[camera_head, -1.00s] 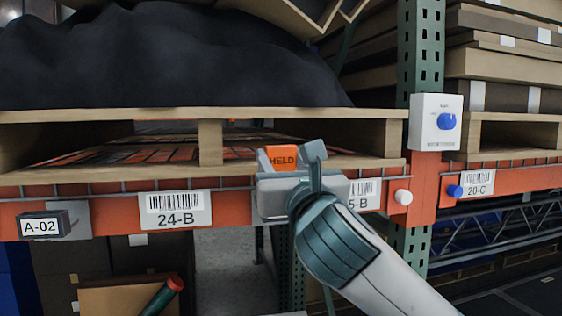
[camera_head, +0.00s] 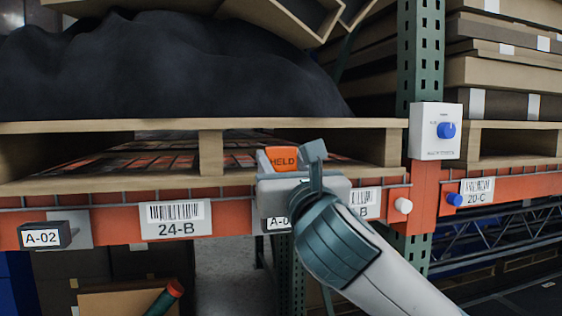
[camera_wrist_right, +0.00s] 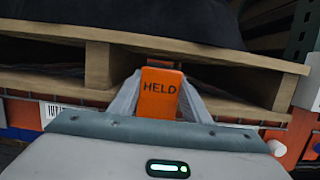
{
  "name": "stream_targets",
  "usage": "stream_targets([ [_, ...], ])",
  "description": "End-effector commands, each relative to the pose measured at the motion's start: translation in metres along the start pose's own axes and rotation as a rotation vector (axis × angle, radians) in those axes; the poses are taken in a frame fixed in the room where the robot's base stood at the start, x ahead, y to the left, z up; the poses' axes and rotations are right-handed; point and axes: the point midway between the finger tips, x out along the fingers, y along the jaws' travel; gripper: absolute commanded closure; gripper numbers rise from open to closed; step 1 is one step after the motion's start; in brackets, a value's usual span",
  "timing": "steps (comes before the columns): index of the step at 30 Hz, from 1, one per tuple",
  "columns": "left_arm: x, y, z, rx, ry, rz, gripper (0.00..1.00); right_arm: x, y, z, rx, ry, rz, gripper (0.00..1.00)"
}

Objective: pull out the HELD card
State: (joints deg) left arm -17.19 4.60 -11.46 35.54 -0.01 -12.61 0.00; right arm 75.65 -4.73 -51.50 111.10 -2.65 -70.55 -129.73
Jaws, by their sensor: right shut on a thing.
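The HELD card (camera_head: 282,158) is orange with dark lettering. It stands upright in front of the pallet edge, above the orange shelf beam. In the right wrist view the card (camera_wrist_right: 159,94) sits between my two fingers. My right gripper (camera_head: 290,157) is shut on it, and it shows in the wrist view too (camera_wrist_right: 160,98). The card's lower part is hidden by the gripper, so I cannot tell whether it still sits in a holder. A label partly showing "A-0" (camera_head: 279,223) is just below the gripper. My left gripper is not in view.
The wooden pallet (camera_head: 210,155) with a dark covered load lies right behind the card. The orange beam (camera_head: 232,205) carries the 24-B label (camera_head: 175,219), the A-02 block (camera_head: 44,236) and a white knob (camera_head: 403,205). A box with a blue dial (camera_head: 436,131) is on the green upright.

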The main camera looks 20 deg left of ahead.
Motion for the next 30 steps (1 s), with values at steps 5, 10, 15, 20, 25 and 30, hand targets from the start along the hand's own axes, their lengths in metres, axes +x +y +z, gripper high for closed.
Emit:
stream_targets([
  [5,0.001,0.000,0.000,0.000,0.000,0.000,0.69,-0.006,0.000,0.002,0.000,-0.002,0.001,0.84],
  [10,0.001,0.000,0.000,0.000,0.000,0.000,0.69,-0.016,0.000,0.004,-0.001,-0.002,0.000,0.84],
  [15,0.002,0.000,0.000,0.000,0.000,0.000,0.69,-0.025,0.000,0.007,-0.001,-0.001,0.000,0.84],
  [20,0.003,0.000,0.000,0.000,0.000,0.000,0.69,-0.034,0.000,0.009,0.000,-0.001,0.000,0.84],
  [25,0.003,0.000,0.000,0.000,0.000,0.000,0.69,-0.044,0.000,0.012,0.000,-0.001,0.000,0.84],
  [30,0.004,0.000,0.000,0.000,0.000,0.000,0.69,-0.053,0.000,0.014,-0.001,-0.002,0.001,0.84],
])
